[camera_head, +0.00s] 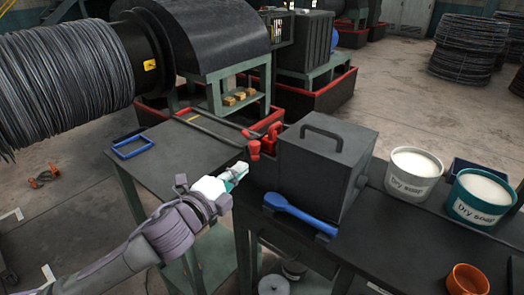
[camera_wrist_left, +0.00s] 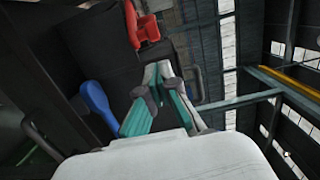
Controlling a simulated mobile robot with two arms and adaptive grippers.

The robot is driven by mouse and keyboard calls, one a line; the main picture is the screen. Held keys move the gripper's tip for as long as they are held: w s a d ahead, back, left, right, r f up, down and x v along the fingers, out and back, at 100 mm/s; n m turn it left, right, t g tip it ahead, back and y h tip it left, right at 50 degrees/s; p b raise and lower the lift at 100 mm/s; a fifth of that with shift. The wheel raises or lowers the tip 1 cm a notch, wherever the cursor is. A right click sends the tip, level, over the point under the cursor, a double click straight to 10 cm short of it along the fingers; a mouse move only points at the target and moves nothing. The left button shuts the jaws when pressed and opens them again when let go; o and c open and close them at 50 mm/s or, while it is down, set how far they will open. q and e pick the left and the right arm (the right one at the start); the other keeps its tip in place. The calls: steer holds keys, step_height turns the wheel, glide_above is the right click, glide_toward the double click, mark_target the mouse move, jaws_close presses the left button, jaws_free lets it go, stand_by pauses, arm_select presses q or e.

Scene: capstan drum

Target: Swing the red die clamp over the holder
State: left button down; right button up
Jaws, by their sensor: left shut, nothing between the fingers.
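The red die clamp (camera_head: 255,148) stands at the left side of the dark grey box (camera_head: 320,168) on the bench. It also shows at the top of the left wrist view (camera_wrist_left: 147,30). My left gripper (camera_head: 242,168) is just below and left of the clamp in the head view, apart from it as far as I can see. Its teal fingers (camera_wrist_left: 157,72) are closed together at the tips and empty. The holder cannot be made out clearly; it may be part of the dark box. My right gripper is not in view.
A blue scoop-like tool (camera_head: 298,213) lies in front of the box. Dry soap buckets (camera_head: 412,178) and an orange cup (camera_head: 467,280) stand at the right. A blue frame (camera_head: 132,147) lies on the left table, which is otherwise mostly clear. A wire drum (camera_head: 60,85) stands behind it.

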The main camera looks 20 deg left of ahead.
arm_select(q)
steer(key=p+x, duration=0.2)
steer(key=x, duration=0.8)
steer(key=shift+p, duration=0.4)
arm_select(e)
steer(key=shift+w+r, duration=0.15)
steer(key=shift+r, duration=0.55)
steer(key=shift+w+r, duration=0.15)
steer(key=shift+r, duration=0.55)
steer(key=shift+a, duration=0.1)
